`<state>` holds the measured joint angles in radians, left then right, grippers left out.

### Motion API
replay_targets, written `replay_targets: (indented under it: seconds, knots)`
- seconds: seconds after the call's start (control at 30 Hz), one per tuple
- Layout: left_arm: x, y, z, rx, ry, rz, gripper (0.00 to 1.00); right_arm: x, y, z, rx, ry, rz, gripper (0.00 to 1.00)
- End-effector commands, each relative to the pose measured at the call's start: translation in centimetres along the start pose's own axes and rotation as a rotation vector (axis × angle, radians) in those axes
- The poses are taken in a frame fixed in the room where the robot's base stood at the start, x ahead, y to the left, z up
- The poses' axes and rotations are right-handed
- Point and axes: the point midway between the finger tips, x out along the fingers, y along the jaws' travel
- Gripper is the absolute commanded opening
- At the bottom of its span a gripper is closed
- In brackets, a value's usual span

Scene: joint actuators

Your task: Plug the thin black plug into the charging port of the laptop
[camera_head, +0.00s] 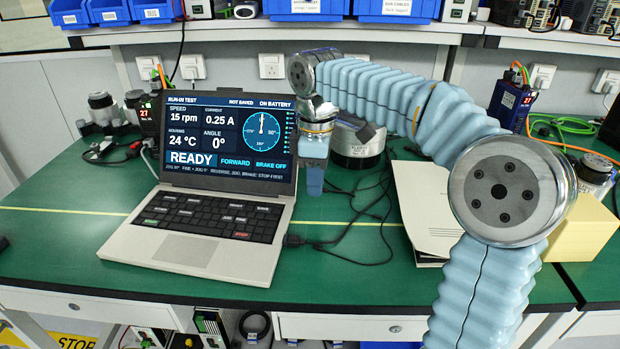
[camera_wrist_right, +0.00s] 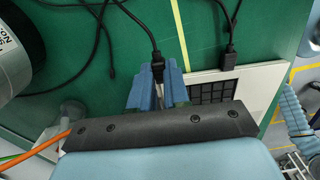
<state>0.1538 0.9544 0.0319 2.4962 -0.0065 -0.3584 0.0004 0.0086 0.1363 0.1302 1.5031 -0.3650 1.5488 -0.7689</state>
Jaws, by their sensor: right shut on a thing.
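The laptop (camera_head: 200,225) stands open on the green bench. Its screen (camera_head: 228,140) reads "READY" and "ON BATTERY". My right gripper (camera_head: 313,178) points down beside the laptop's right edge. In the right wrist view its blue fingers (camera_wrist_right: 158,90) are shut on a black plug (camera_wrist_right: 157,72) with a cable; a slim pale tip shows between the fingers. A second black plug (camera_head: 293,240) lies at the laptop's right side; it also shows in the wrist view (camera_wrist_right: 229,60). I cannot tell whether it is inserted. The charging port is not discernible. My left gripper is out of view.
Black cables (camera_head: 375,215) run loosely behind and right of the gripper. A round metal actuator (camera_head: 357,140) stands behind it. A white booklet (camera_head: 425,205) and a yellow block (camera_head: 580,225) lie to the right. Bench left of the laptop is mostly clear.

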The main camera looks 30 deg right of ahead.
Motion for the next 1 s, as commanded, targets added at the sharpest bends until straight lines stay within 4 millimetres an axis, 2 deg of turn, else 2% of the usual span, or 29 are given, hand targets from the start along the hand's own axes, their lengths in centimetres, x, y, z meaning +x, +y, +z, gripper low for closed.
replay_targets:
  seconds: [0.27,0.53,0.97,1.0]
  knots:
    - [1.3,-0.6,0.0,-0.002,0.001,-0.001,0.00,2.0,-0.1,-0.4,0.000,0.000,0.000,0.00]
    - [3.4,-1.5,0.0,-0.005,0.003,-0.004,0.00,4.4,-0.1,-1.0,0.000,0.000,0.000,0.00]
    - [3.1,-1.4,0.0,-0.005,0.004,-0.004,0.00,4.8,-0.1,-1.4,0.000,0.000,0.000,0.00]
    - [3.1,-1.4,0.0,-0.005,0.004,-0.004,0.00,4.8,-0.1,-1.4,0.000,0.000,0.000,0.17]
